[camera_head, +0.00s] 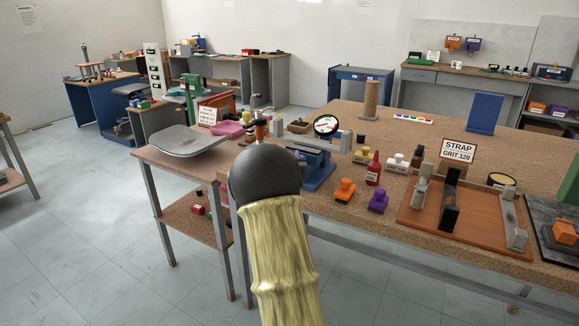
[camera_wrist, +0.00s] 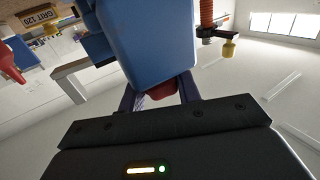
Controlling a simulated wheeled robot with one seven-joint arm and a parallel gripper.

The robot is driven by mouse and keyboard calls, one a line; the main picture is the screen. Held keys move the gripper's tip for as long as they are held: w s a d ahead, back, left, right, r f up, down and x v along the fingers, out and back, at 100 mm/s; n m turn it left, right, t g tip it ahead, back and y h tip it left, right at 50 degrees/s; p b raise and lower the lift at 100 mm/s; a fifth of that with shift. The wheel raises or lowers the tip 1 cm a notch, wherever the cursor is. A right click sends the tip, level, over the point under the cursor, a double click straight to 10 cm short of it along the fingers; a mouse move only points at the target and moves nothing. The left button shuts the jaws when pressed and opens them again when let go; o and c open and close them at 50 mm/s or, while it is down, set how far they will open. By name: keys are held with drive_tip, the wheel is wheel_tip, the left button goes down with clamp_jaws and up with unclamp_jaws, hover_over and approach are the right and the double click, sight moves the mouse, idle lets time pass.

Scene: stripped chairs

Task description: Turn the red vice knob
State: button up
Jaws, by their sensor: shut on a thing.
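The blue vice (camera_head: 319,173) stands at the near edge of the workbench in the head view, with grey jaws on top. In the wrist view its blue body (camera_wrist: 150,45) fills the upper middle. The red vice knob (camera_wrist: 162,92) shows only in part below that body. My gripper (camera_wrist: 160,93) has one finger on each side of the knob and is shut on it. In the head view my own arm covers the gripper and the knob.
A red bottle (camera_head: 374,168), an orange block (camera_head: 345,190) and a purple block (camera_head: 378,201) stand right of the vice. A grey chair seat (camera_head: 185,140) lies to the left.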

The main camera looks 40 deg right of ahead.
drive_tip(key=shift+r+n+t+y+b, duration=0.1)
drive_tip(key=shift+n+t+y+b, duration=0.6)
drive_tip(key=shift+y, duration=0.2)
drive_tip(key=o, duration=1)
drive_tip(key=shift+s+a, duration=0.2)
drive_tip(key=shift+s, duration=0.2)
drive_tip(key=v, duration=1.6)
drive_tip(key=shift+s+a+b, duration=0.15)
drive_tip(key=shift+a+b, duration=0.1)
drive_tip(key=shift+b, duration=0.15)
